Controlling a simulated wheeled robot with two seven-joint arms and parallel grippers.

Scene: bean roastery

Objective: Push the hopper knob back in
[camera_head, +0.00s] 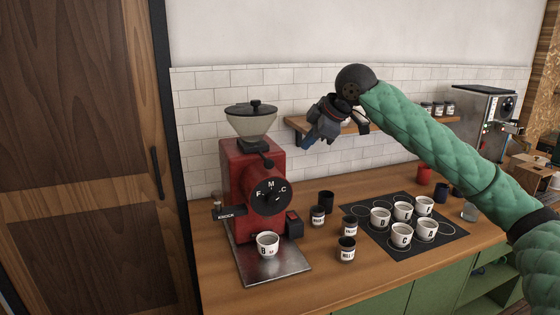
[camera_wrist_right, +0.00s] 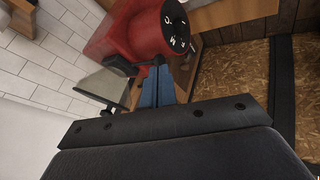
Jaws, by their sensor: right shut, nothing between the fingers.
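The red grinder (camera_head: 245,185) stands on the wooden counter with a translucent hopper (camera_head: 251,122) and black lid on top. The hopper knob (camera_head: 268,163) is black and sticks out from under the hopper, toward the front right. My right gripper (camera_head: 307,142) is shut and empty, in the air to the right of the hopper and apart from the knob. In the right wrist view its blue fingers (camera_wrist_right: 158,88) point at the grinder, and the dark knob (camera_wrist_right: 158,60) shows just beyond the fingertips. The hopper (camera_wrist_right: 102,86) is left of them. My left gripper is out of view.
A cup (camera_head: 267,244) stands on the metal tray (camera_head: 285,267) below the grinder. A wall shelf (camera_head: 295,124) runs behind my right gripper.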

